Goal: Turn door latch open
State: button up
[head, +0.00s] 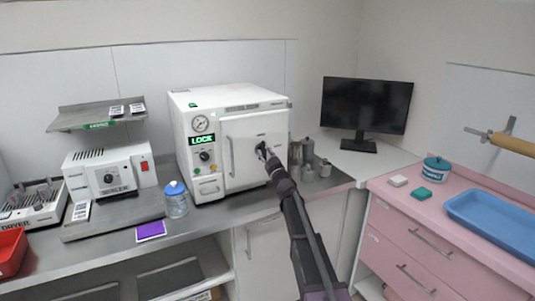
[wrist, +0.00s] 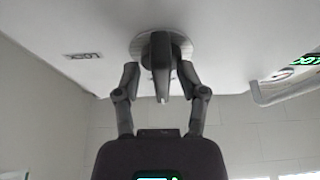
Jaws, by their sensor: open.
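The white sterilizer (head: 190,125) stands on the metal counter, its door (head: 245,135) closed and its green display (head: 202,140) reading LOCK. In the head view my gripper (head: 264,152) is at the right part of the door and mostly hides the latch. In the wrist view the latch (wrist: 160,48) is a dark lever on a round pale plate. My gripper (wrist: 159,76) is open, with one finger on each side of the lever. I cannot tell whether either finger touches it. The door's pull handle (head: 231,157) is left of the latch.
A blue-capped bottle (head: 176,200) stands in front of the sterilizer at left. Metal canisters (head: 308,155) stand close to its right side. A monitor (head: 366,105) and a pink cabinet (head: 430,235) with a blue tray (head: 490,220) are further right.

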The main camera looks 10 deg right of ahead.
jog(key=b+v, duration=0.6)
jog(key=v, duration=0.9)
jog(key=shift+s+f, duration=0.15)
jog(key=shift+s, duration=0.2)
dwell(1.7)
jog(key=shift+d+f, duration=0.1)
jog(key=shift+d, duration=0.1)
dwell(0.4)
